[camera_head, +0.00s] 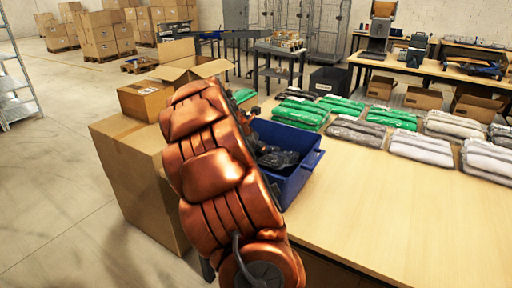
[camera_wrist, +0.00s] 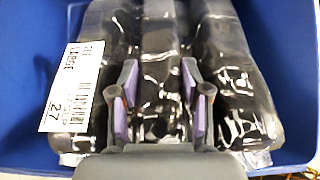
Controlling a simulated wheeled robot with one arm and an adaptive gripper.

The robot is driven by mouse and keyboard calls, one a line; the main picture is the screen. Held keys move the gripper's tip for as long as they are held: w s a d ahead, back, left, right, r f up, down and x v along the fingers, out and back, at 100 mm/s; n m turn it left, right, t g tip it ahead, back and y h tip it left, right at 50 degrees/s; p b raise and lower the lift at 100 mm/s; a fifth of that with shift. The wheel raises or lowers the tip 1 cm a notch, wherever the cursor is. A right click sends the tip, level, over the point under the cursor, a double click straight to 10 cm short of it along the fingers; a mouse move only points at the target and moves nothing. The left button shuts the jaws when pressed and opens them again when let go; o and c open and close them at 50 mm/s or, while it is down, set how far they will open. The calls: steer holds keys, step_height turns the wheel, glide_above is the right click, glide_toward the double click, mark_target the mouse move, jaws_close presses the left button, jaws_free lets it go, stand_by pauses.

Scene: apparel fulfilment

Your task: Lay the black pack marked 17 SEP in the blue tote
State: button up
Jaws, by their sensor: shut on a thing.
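The blue tote (camera_head: 299,182) stands on the table just right of my arm in the head view, and its blue walls (camera_wrist: 22,95) surround the pack in the wrist view. A black pack (camera_wrist: 228,75) in clear glossy wrap lies within the tote's walls in the wrist view. Its white label (camera_wrist: 78,78) is at the left; the date is too small to read surely. My gripper (camera_wrist: 160,88) is shut on the pack's middle fold.
Green packs (camera_head: 300,115), grey packs (camera_head: 355,131) and white packs (camera_head: 421,148) lie in rows right of the tote. An open carton (camera_head: 190,68) and a smaller box (camera_head: 145,100) are to the left. The front right tabletop (camera_head: 400,220) is clear.

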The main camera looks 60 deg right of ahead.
steer(key=shift+f, duration=0.35)
steer(key=o, duration=1.3)
